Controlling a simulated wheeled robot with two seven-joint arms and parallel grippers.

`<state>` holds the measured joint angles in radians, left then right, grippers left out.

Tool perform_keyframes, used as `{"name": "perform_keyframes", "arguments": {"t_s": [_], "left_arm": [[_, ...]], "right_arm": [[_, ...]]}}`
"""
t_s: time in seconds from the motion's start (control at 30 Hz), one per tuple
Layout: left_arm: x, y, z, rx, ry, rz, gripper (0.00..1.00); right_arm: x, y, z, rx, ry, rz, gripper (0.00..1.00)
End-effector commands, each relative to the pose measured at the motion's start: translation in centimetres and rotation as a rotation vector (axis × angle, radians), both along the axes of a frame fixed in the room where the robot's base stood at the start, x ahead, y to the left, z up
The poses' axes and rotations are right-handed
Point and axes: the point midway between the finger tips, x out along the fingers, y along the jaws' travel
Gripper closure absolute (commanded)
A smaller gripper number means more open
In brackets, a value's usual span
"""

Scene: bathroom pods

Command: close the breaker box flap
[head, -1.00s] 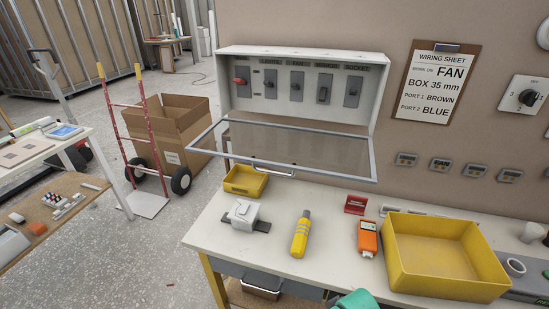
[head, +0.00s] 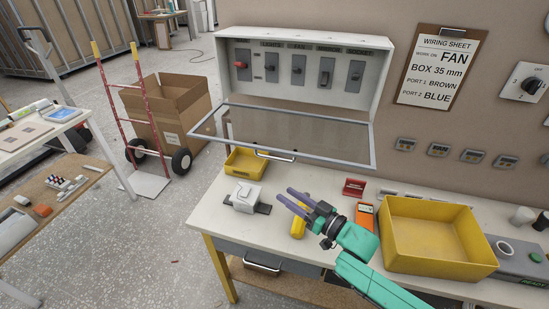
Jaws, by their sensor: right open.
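The breaker box (head: 300,70) is mounted on the wall above the workbench, with a row of several switches showing, one with a red handle. Its flap (head: 374,150), a clear panel in a grey frame, hangs open, hinged at the box's lower edge and sticking out over the bench. A handle (head: 275,157) sits on the flap's front edge. My right gripper (head: 287,196) is open and empty over the bench, below and in front of the flap's front edge, apart from it. My left gripper is not in view.
Below the flap are a small yellow bin (head: 246,163) and a white box-shaped device (head: 246,197). A yellow tool (head: 298,228) is partly hidden behind my right gripper. An orange meter (head: 364,215) and a large yellow tray (head: 437,262) stand to the right.

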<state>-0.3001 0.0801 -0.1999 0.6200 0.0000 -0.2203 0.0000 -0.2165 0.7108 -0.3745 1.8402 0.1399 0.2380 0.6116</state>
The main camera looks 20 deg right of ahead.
Motion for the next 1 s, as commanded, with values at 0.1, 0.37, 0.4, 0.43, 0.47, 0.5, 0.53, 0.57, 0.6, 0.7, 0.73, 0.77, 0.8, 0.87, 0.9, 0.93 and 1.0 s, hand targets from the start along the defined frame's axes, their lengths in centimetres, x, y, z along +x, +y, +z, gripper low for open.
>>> {"name": "perform_keyframes", "arguments": {"t_s": [0.1, 0.37, 0.4, 0.43, 0.47, 0.5, 0.53, 0.57, 0.6, 0.7, 0.73, 0.77, 0.8, 0.87, 0.9, 0.93, 1.0], "left_arm": [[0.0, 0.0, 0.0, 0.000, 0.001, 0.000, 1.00], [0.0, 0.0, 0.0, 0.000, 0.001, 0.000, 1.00], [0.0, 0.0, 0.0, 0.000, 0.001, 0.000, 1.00], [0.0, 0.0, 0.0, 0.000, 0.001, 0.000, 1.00], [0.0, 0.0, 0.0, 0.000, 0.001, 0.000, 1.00], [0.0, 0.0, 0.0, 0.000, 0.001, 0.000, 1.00], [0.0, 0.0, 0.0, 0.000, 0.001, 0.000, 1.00], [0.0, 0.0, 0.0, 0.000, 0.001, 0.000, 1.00], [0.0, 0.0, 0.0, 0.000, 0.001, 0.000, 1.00], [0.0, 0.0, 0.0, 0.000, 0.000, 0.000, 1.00], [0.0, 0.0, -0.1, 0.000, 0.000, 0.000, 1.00], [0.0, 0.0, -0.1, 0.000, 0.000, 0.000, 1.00], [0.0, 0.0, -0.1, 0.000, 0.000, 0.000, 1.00], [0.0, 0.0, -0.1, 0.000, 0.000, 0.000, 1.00], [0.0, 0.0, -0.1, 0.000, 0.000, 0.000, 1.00], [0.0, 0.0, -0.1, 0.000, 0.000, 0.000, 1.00], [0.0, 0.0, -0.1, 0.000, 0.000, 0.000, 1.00]], "right_arm": [[-0.8, -2.4, 3.9, 0.138, -0.163, 0.173, 0.58], [-3.2, -5.0, 7.9, 0.268, -0.281, 0.360, 0.58], [-3.0, -4.7, 8.1, 0.271, -0.284, 0.362, 0.58], [-2.8, -4.3, 8.3, 0.272, -0.285, 0.363, 0.58], [-2.5, -4.0, 8.6, 0.271, -0.286, 0.361, 0.58], [-2.0, -3.3, 8.9, 0.271, -0.288, 0.362, 0.58], [-1.6, -2.8, 9.2, 0.271, -0.288, 0.362, 0.58], [-1.2, -2.2, 9.5, 0.272, -0.289, 0.362, 0.58], [-0.6, -1.4, 9.9, 0.273, -0.290, 0.362, 0.58], [0.9, 0.6, 10.9, 0.272, -0.289, 0.361, 0.58], [1.3, 1.1, 11.2, 0.272, -0.288, 0.362, 0.58], [1.7, 1.6, 11.4, 0.272, -0.288, 0.361, 0.58], [2.1, 2.2, 11.7, 0.272, -0.287, 0.360, 0.58], [2.7, 2.9, 12.0, 0.270, -0.286, 0.359, 0.58], [2.9, 3.3, 12.1, 0.270, -0.285, 0.359, 0.58], [3.1, 3.5, 12.2, 0.268, -0.285, 0.359, 0.58], [3.2, 3.7, 12.3, 0.268, -0.283, 0.359, 0.58]]}}
